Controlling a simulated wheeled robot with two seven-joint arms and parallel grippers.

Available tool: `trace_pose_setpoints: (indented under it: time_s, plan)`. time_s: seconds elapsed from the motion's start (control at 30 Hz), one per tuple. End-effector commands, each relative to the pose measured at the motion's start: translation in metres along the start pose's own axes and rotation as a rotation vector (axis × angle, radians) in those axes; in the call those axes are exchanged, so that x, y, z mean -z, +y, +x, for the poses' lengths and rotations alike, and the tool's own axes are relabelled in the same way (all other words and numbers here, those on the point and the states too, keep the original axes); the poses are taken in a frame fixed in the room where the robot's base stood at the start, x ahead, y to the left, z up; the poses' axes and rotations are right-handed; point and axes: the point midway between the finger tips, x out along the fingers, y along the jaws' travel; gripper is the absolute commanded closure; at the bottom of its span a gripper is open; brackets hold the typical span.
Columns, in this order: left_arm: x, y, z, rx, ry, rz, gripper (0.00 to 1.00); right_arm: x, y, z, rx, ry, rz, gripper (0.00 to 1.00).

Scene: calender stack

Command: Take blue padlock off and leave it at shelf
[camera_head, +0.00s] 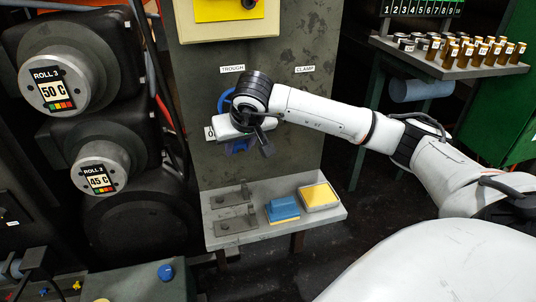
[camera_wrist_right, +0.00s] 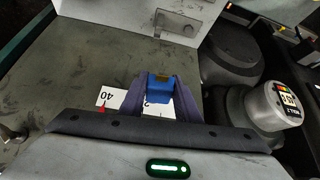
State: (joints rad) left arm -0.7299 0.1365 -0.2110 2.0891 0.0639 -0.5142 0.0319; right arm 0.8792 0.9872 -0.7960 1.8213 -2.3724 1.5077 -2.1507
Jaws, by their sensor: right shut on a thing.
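The blue padlock (camera_wrist_right: 158,88) sits between the two purple fingers of my right gripper (camera_wrist_right: 160,100) in the right wrist view. The fingers are shut on it, against a grey panel with a white number dial behind. In the head view my right gripper (camera_head: 237,145) is in front of the grey panel, below the TROUGH label, and mostly hides the padlock. Whether its shackle is free cannot be seen. The grey shelf (camera_head: 262,230) is below and shows at the top of the wrist view (camera_wrist_right: 125,15). My left gripper is not in view.
A blue object (camera_head: 283,209) and a yellow-topped block (camera_head: 319,196) lie on the shelf, beside metal brackets (camera_head: 234,224) at its left. A blue ring (camera_head: 226,102) is partly behind the gripper. Rolls (camera_head: 60,82) stand at left; a rack of small cylinders (camera_head: 470,65) stands at right.

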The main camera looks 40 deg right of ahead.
Motion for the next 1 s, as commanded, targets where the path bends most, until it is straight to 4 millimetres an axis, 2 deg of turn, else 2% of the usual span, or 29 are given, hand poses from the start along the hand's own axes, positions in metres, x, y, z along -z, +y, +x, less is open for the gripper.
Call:
trace_pose_setpoints:
  time_s: [0.03, 0.1, 0.2, 0.33, 0.47, 0.67, 1.0]
  plan:
    - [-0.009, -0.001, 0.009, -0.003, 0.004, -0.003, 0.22, -0.013, 0.018, 0.027, -0.019, -0.005, 0.023, 0.99]
    - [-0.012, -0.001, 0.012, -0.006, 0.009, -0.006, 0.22, -0.02, 0.037, 0.047, -0.034, -0.005, 0.048, 0.99]
    - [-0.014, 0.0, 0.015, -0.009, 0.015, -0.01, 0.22, -0.028, 0.059, 0.068, -0.049, -0.002, 0.073, 0.99]
    - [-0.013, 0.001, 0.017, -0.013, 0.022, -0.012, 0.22, -0.034, 0.078, 0.083, -0.06, 0.0, 0.093, 0.99]
    - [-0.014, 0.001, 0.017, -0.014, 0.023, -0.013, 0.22, -0.037, 0.085, 0.089, -0.063, 0.001, 0.101, 0.99]
    - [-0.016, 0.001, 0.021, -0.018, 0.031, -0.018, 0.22, -0.043, 0.085, 0.099, -0.062, 0.001, 0.103, 0.99]
    - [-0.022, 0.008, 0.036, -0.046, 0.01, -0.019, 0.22, -0.062, 0.085, 0.128, -0.062, 0.001, 0.102, 0.99]
